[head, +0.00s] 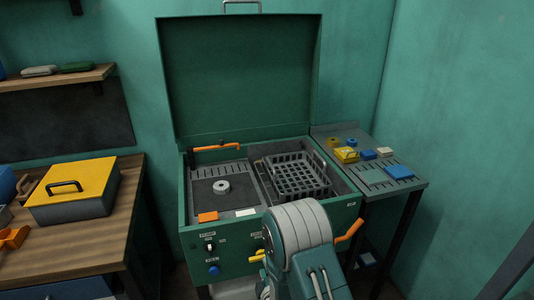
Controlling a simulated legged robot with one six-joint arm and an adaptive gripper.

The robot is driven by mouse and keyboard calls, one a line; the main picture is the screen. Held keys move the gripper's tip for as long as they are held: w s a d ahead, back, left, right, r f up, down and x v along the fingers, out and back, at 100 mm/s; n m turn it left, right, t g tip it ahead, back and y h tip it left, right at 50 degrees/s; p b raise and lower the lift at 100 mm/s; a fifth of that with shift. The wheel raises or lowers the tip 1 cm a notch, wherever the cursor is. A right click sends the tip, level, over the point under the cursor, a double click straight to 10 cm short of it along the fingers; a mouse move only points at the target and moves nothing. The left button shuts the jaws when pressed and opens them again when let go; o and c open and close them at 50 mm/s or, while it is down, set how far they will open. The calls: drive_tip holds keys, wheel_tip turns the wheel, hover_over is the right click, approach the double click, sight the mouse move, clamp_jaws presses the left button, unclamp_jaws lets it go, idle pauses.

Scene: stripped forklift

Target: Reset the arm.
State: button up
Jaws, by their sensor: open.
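My arm shows at the bottom centre as a rounded grey and green link, in front of a green cabinet (228,262). The end of the arm and my gripper cannot be made out in the head view. The cabinet's lid (240,80) stands open against the wall. Inside are a grey plate with a pale ring (221,187) and a dark basket (297,176).
A wooden bench (75,252) with a yellow-lidded box (72,191) stands at left. A side shelf (412,182) at right holds small yellow, blue and pale items. An orange handle (350,231) sticks out close right of my arm.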

drive_tip(key=s+d+r+m+g+h, duration=0.1)
drive_tip(key=s+d+r+m+g, duration=0.25)
drive_tip(key=r, duration=0.65)
drive_tip(key=w+d+r+m+g+h, duration=0.15)
drive_tip(key=d+r+m, duration=0.4)
drive_tip(key=r, duration=0.55)
drive_tip(key=s+d+r+m+g, duration=0.1)
drive_tip(key=s+d+r+m, duration=0.1)
drive_tip(key=s, duration=0.6)
drive_tip(key=s+d+r+m+g+h, duration=0.1)
drive_tip(key=s+r+m, duration=0.3)
drive_tip(key=s, duration=0.5)
drive_tip(key=s+d+r+m+g, duration=0.3)
drive_tip(key=s+d, duration=0.1)
drive_tip(key=s, duration=0.4)
drive_tip(key=shift+s+r+m, duration=0.2)
drive_tip(key=shift+s+m, duration=0.1)
drive_tip(key=shift+d+h, duration=0.1)
drive_tip(key=shift+h, duration=0.15)
